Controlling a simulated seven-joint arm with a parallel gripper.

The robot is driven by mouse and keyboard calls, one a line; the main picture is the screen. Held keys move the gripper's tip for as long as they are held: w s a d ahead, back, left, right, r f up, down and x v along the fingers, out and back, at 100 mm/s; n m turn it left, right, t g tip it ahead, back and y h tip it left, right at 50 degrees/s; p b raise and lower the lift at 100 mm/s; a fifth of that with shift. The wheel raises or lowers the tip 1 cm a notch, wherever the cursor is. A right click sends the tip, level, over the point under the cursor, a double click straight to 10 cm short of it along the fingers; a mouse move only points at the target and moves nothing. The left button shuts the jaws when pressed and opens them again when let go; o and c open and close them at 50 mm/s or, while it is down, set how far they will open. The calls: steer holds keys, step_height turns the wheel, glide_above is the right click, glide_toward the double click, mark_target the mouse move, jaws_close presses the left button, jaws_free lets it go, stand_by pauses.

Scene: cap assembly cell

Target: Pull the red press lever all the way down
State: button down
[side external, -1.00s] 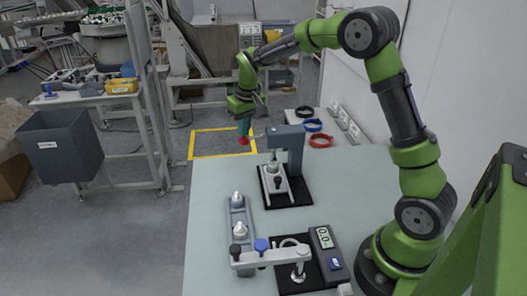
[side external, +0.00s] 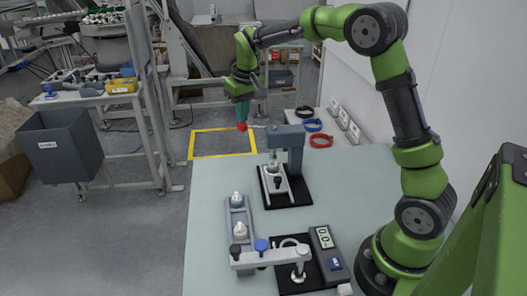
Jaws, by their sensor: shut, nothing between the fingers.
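The red press lever knob (side external: 242,127) is at the end of a thin arm reaching left from the grey press (side external: 289,137), which stands on a black base on the table. The lever arm looks roughly level. My gripper (side external: 242,120) points down with its fingers shut and empty, right above the red knob. The fingertips appear to meet or overlap the knob; whether they touch it I cannot tell. Under the press head a white part (side external: 273,167) sits in a light fixture with a dark knob.
A grey tray (side external: 239,219) with white-capped parts lies in front of the press. A clamp fixture (side external: 270,258) and a display box (side external: 328,250) are at the table front. Coloured rings (side external: 320,141) lie at the back right. The table's front left is clear.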

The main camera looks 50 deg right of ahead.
steer(key=shift+r, duration=0.25)
steer(key=shift+r, duration=1.45)
steer(key=shift+r, duration=2.5)
steer(key=s+a+t+y, duration=0.1)
steer(key=s+a, duration=0.3)
steer(key=s, duration=0.4)
steer(key=s+a+f+t, duration=0.1)
steer(key=s+a, duration=0.3)
steer(key=s, duration=0.5)
steer(key=s+a+f+m+t+y, duration=0.1)
steer(key=s+a+t, duration=0.2)
steer(key=s, duration=0.5)
steer(key=shift+s+a+y, duration=0.3)
steer(key=shift+a, duration=0.1)
